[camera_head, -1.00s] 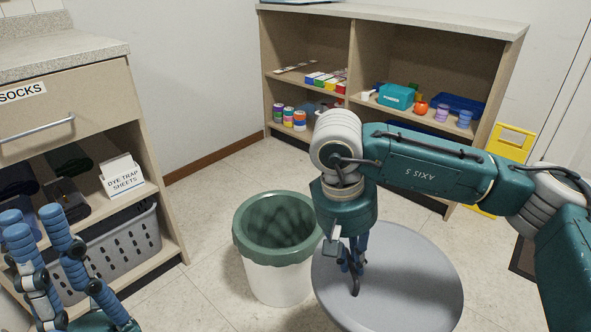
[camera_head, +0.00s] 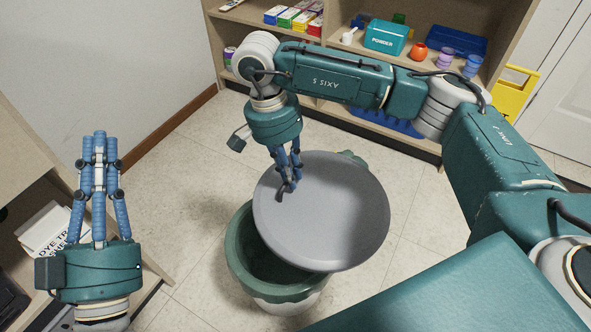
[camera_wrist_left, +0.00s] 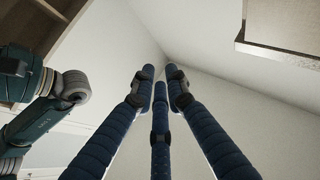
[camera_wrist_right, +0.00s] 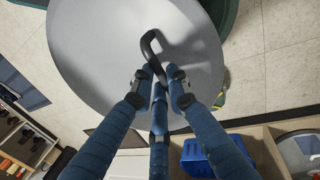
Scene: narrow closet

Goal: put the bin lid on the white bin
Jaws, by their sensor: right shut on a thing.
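The white bin (camera_head: 290,301) stands on the floor with a wide dark green rim (camera_head: 237,262). The grey round lid (camera_head: 335,225) is held tilted above it, offset to the right and back, so the bin's front-left opening shows. My right gripper (camera_head: 287,184) is shut on the lid's dark bent handle (camera_wrist_right: 150,48), near the lid's upper left edge in the head view. In the right wrist view the lid fills the upper left, with part of the green rim (camera_wrist_right: 229,18) beside it. My left gripper (camera_head: 99,140) points up, empty; its finger gap is unclear.
A low shelf unit (camera_head: 345,112) with a teal powder box (camera_head: 386,38), cups and small boxes stands behind. A left cabinet holds a white dye trap sheets box (camera_head: 42,228). A yellow item (camera_head: 512,92) stands at right. Floor left of the bin is clear.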

